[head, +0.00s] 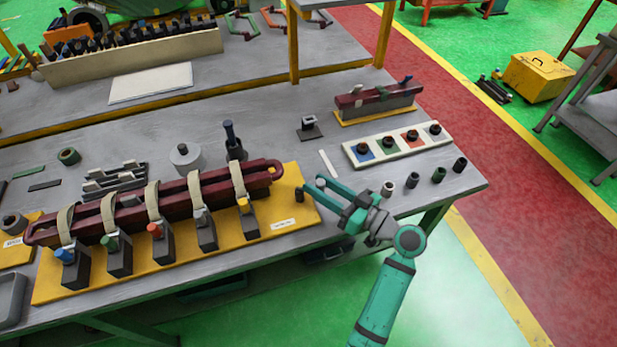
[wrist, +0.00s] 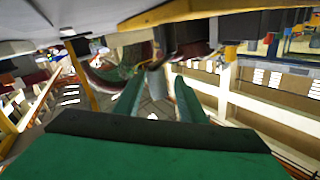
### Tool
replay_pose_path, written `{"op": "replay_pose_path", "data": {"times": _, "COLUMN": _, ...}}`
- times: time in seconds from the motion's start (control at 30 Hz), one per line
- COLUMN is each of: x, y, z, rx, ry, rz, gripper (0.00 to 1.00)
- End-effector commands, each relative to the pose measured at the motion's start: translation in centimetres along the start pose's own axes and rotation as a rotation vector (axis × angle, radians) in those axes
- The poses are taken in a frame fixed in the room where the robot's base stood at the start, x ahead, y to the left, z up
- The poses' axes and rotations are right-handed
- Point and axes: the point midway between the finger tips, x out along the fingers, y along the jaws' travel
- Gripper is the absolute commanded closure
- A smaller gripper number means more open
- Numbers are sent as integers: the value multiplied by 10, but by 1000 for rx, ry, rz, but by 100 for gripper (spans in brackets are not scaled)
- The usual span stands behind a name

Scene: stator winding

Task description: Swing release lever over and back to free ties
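A long maroon coil bar (head: 130,212) lies along a yellow base plate (head: 285,212) on the grey bench. Several beige ties (head: 195,188) loop over it beside dark blocks with coloured knobs, from a blue knob (head: 65,254) at left to a yellow knob (head: 243,203) at right. A short dark upright post (head: 299,195) stands at the plate's right end; I cannot tell for sure that it is the release lever. My green gripper (head: 315,186) is just right of this post, fingers apart and empty. The wrist view shows both fingers spread (wrist: 157,85).
Behind stand a grey cylinder (head: 187,158) and a dark upright tool (head: 234,142). At right are a pale strip with coloured squares (head: 388,148), several small cylinders (head: 439,175) and a second maroon piece on a block (head: 375,101). The bench's front edge is under my arm.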

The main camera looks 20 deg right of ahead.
Motion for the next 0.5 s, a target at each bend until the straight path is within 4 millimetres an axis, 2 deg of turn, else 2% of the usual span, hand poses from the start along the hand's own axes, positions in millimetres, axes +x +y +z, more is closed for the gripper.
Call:
{"op": "replay_pose_path", "data": {"times": 0.2, "x": 28, "y": 1, "z": -1, "rx": -1, "ry": 1, "rz": 2, "gripper": 63}}
{"op": "replay_pose_path", "data": {"times": 0.5, "x": 40, "y": 2, "z": 0, "rx": 0, "ry": 1, "rz": 5, "gripper": 63}}
